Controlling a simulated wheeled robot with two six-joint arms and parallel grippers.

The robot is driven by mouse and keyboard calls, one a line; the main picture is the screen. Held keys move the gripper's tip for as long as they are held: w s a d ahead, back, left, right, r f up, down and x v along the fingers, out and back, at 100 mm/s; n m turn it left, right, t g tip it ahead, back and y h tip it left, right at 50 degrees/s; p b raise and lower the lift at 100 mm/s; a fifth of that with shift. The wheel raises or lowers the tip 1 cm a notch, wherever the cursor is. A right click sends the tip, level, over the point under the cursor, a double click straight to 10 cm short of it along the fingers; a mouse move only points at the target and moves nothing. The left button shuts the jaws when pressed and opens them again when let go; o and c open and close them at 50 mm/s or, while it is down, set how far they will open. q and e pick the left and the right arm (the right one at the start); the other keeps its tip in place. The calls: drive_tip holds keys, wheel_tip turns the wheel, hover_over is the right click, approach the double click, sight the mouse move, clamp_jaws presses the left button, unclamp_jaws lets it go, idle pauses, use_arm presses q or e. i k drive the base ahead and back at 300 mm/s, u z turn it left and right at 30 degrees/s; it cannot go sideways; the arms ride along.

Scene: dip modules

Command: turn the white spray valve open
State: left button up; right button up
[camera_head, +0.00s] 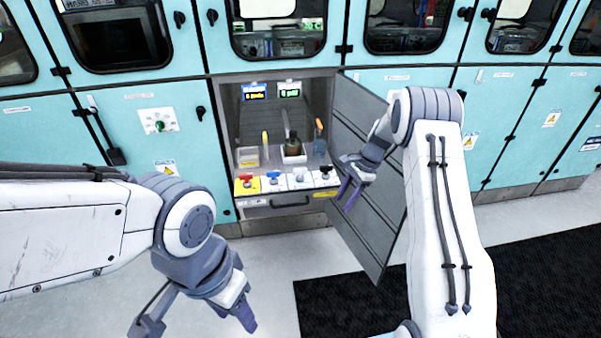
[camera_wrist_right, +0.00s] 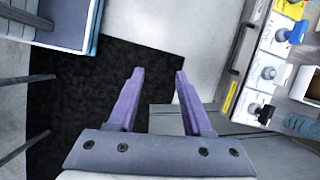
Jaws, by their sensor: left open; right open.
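The white spray valve (camera_head: 299,177) sits in a row of valves on the front panel of the open cabinet bay, between the blue valve (camera_head: 273,178) and the black valve (camera_head: 326,173). It also shows at the right of the right wrist view (camera_wrist_right: 268,73). My right gripper (camera_head: 347,190) is open and empty, to the right of the valve row and apart from it. Its purple fingers (camera_wrist_right: 160,78) point at the floor and black mat in the wrist view. My left gripper (camera_head: 200,318) is open and empty, low in the foreground, far from the valves.
A red valve on a yellow plate (camera_head: 246,182) ends the row at the left. A grey open door (camera_head: 365,150) stands right of the bay, beside my right gripper. A dark bottle (camera_head: 292,146) stands behind the valves. A drawer handle (camera_head: 290,202) is below them.

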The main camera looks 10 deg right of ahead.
sight(299, 172)
drive_tip(key=u, duration=0.55)
drive_tip(key=i, duration=1.15)
drive_tip(key=z, duration=0.7)
